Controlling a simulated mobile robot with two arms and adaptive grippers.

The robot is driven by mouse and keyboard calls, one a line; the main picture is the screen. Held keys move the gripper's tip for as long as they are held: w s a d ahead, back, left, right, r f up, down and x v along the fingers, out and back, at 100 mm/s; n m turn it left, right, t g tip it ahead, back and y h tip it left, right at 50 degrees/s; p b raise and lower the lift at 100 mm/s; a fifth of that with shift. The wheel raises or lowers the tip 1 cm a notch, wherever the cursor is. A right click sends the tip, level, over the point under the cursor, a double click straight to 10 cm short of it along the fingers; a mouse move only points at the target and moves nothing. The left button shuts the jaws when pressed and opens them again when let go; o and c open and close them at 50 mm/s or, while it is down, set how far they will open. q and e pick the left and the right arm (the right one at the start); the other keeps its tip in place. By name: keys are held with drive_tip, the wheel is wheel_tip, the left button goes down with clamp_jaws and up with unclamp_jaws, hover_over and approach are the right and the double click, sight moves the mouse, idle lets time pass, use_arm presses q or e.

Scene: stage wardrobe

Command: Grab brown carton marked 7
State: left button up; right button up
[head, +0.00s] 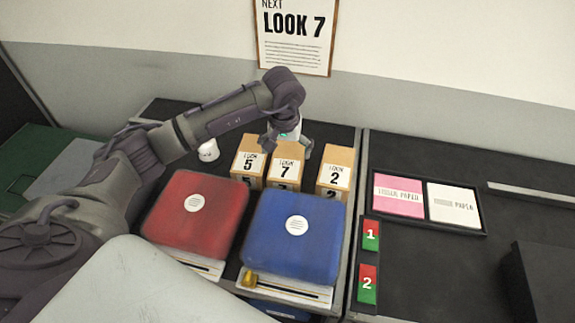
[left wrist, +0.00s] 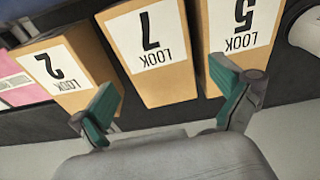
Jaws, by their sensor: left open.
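The brown carton marked 7 (head: 285,172) stands upright in the middle of a row of three, on a dark surface. In the left wrist view the same carton (left wrist: 165,87) appears upside down, its white label reading LOOK 7. My left gripper (head: 287,145) is open above and behind that carton in the head view. In the left wrist view its two green-padded fingers (left wrist: 163,82) are spread to either side of the carton, with nothing held. Whether either finger touches a carton cannot be told. My right gripper does not show.
Close neighbours are the carton marked 5 (head: 248,166) and the carton marked 2 (head: 334,178). A red case (head: 196,218) and a blue case (head: 292,248) lie in front. A white cup-like object (head: 208,151) stands left. A wall sign (head: 296,30) reads LOOK 7.

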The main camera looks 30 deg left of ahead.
sight(287, 160)
use_arm(q)
drive_tip(key=shift+w+f, duration=0.1)
drive_tip(key=shift+f, duration=0.15)
drive_tip(key=f, duration=0.1)
drive_tip(key=f+p, duration=0.2)
drive_tip(key=f, duration=0.1)
drive_tip(key=shift+w+f, duration=0.1)
drive_tip(key=shift+w, duration=0.2)
drive_tip(key=shift+f, duration=0.2)
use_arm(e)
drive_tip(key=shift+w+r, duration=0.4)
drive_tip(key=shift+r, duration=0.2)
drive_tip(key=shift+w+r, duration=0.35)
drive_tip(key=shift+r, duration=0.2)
use_arm(q)
drive_tip(key=shift+c, duration=1)
drive_tip(key=c, duration=1.4)
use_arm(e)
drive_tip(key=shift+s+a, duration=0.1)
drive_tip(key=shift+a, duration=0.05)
use_arm(q)
drive_tip(key=shift+a, duration=0.1)
